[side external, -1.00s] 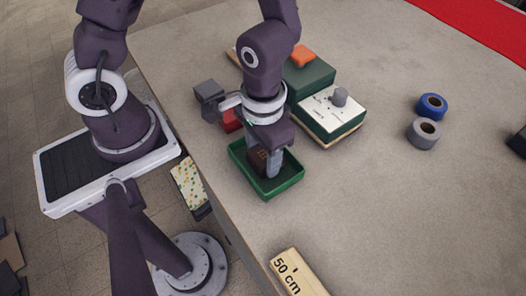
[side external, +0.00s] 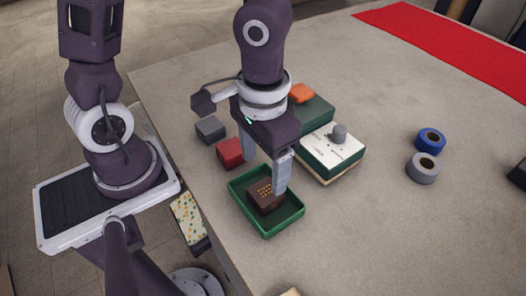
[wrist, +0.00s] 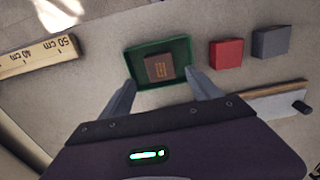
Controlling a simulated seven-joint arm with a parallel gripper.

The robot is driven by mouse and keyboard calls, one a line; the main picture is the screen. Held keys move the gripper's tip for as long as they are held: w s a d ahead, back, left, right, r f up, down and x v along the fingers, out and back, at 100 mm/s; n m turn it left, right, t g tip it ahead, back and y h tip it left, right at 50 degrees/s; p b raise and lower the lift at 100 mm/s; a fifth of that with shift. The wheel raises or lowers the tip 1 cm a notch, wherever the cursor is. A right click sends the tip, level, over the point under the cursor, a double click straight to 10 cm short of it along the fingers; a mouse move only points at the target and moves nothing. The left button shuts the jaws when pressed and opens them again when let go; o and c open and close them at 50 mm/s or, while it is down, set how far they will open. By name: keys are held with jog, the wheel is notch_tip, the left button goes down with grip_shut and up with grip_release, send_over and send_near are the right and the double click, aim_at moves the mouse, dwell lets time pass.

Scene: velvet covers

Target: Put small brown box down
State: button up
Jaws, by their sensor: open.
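The small brown box (side external: 264,196) lies in the green tray (side external: 291,221), with a patch of light dots on its top. In the wrist view the brown box (wrist: 159,68) sits on the floor of the green tray (wrist: 183,48), beyond my fingertips. My gripper (side external: 264,172) is above the tray, its two fingers spread wide with nothing between them. In the wrist view my gripper (wrist: 158,88) also shows its fingers apart, one on each side of the tray's near edge.
A red block (side external: 230,152) and a grey block (side external: 210,129) stand left of the tray. A green box with a white top (side external: 331,147) and a green block with an orange piece (side external: 301,93) are behind. Tape rolls (side external: 423,167) lie right.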

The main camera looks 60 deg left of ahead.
jog(key=s+a+r+t, duration=0.2)
jog(key=s+a+r, duration=0.1)
jog(key=a+r, duration=0.2)
jog(key=s+a+r+t, duration=0.2)
jog(key=a+r+t, duration=0.1)
jog(key=a+r, duration=0.3)
notch_tip(320, 180, up, 2)
jog(key=shift+s+t, duration=0.3)
jog(key=shift+s, duration=0.1)
jog(key=shift+a, duration=0.1)
dwell(0.4)
